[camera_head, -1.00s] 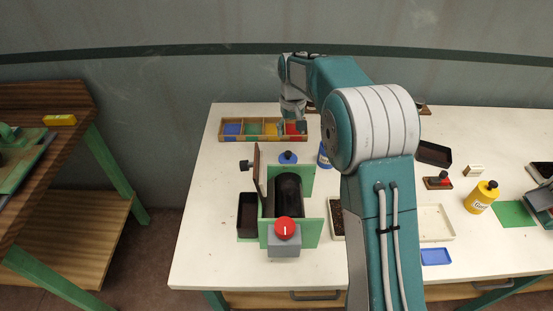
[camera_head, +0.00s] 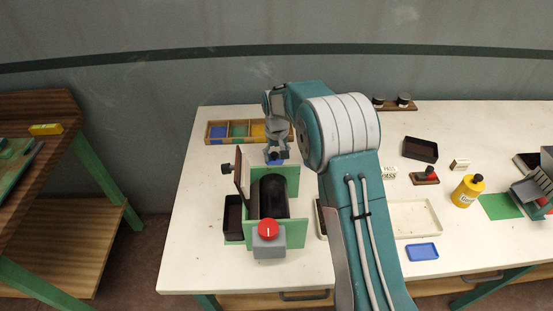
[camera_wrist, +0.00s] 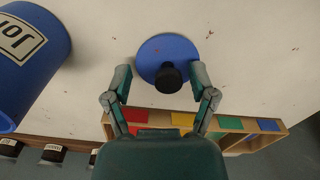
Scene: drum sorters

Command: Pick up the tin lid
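The tin lid (camera_wrist: 151,52) is a round blue disc with a black knob, lying on the white table in the wrist view. In the head view my gripper (camera_head: 276,151) is above it and only a little blue shows beneath. In the wrist view my gripper (camera_wrist: 160,76) is open, with one finger on each side of the knob. Nothing is between the fingertips but the view of the knob and lid. I cannot tell how high the fingertips are above the lid.
A blue labelled tin (camera_wrist: 30,62) stands close by in the wrist view. A wooden tray with coloured compartments (camera_head: 239,121) is behind the lid. A green drum sorter with a red button (camera_head: 268,228) stands in front. The yellow bottle (camera_head: 467,191) is far right.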

